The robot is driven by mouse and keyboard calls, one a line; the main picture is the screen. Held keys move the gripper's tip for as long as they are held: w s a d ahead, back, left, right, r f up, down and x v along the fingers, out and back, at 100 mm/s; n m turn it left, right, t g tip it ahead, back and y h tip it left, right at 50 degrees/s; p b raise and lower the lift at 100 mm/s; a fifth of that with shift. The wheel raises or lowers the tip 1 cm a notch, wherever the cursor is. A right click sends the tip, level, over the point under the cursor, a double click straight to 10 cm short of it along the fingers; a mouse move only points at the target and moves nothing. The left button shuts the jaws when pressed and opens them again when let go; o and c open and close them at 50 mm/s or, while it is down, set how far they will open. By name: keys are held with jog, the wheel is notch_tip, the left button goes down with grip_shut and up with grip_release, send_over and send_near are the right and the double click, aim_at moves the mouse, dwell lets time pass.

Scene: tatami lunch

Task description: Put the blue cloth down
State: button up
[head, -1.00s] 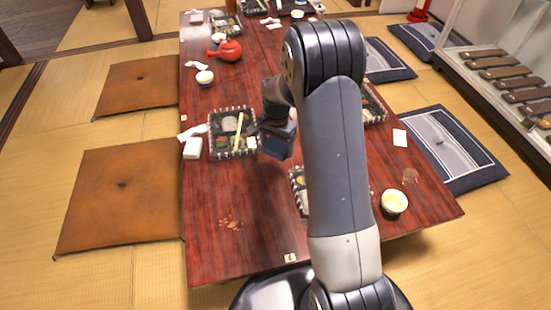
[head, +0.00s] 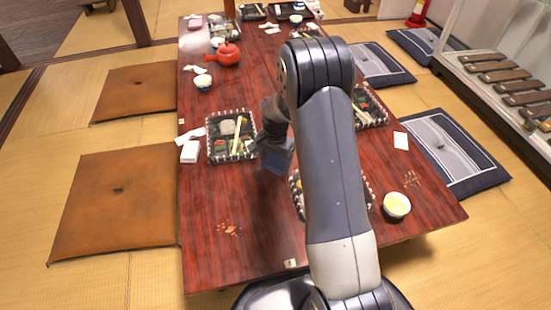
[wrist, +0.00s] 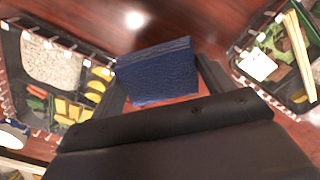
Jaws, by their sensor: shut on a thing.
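The blue cloth (wrist: 157,72) is a dark blue folded block between my fingers in the wrist view. In the head view the cloth (head: 277,158) shows small and dark below my wrist. My gripper (head: 270,146) is shut on it, over the red-brown table (head: 255,205), between two lunch trays. The gap between cloth and table is hard to judge. My arm hides part of the table and of the near right tray. Brown crumbs (head: 229,229) lie at the table's near left, and a fainter patch (head: 411,180) lies at the right.
A lunch tray (head: 209,151) is left of my gripper and another (head: 296,196) is at its right. A bowl (head: 396,206) stands near the right edge. A red teapot (head: 228,54) stands farther back. White napkins (head: 190,151) lie at the left edge.

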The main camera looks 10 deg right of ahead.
aim_at(276, 160)
jog(key=o, duration=1)
jog(key=shift+f, duration=0.1)
jog(key=shift+c, duration=0.2)
notch_tip(276, 160, up, 13)
jog(key=p, duration=0.5)
notch_tip(276, 160, down, 13)
jog(key=b, duration=0.5)
jog(key=shift+r, duration=0.25)
